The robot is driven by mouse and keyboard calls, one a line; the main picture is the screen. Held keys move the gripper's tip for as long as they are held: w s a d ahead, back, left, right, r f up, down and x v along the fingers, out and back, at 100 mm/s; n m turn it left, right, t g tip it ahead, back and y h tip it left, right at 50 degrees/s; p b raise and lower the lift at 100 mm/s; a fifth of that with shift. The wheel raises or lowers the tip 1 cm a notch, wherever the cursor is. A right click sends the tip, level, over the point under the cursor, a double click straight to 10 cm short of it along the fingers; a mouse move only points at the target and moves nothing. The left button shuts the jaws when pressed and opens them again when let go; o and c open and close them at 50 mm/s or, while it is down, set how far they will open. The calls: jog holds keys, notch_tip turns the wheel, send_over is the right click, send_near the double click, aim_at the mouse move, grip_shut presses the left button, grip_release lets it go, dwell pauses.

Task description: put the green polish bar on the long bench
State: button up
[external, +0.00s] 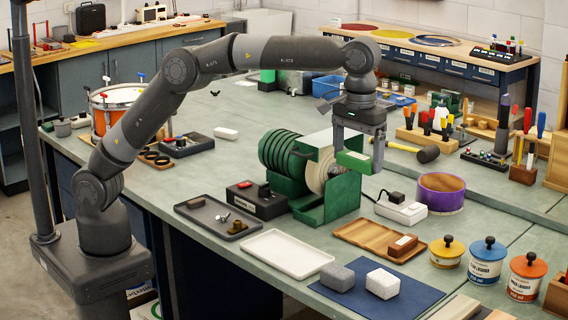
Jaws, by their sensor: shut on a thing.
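The green polish bar (352,161) is a small bright green block. My gripper (358,155) points down and is shut on it, holding it in the air at the green buffing machine (342,192), by the pale wheel. I cannot tell whether the bar touches the machine. The long bench (205,172) is the large grey-green worktop under the machine. The far jaw is partly hidden.
A white tray (285,254), a dark tray (217,216) with small parts, and a wooden tray (378,240) with a brown block (403,245) stand in front. A blue mat (376,292) bears two blocks. Clear worktop lies left of the machine.

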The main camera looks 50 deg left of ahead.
notch_tip(320, 180, down, 18)
jog(key=s+d, duration=0.1)
jog(key=s, duration=0.2)
jog(key=w+f, duration=0.2)
jog(key=w, duration=0.2)
jog(key=w+f, duration=0.2)
jog(key=w, duration=0.2)
jog(key=w+f, duration=0.3)
jog(key=shift+w+a, duration=0.35)
jog(key=shift+w, duration=0.05)
jog(key=shift+f, duration=2)
jog(key=shift+f, duration=0.15)
jog(key=o, duration=0.9)
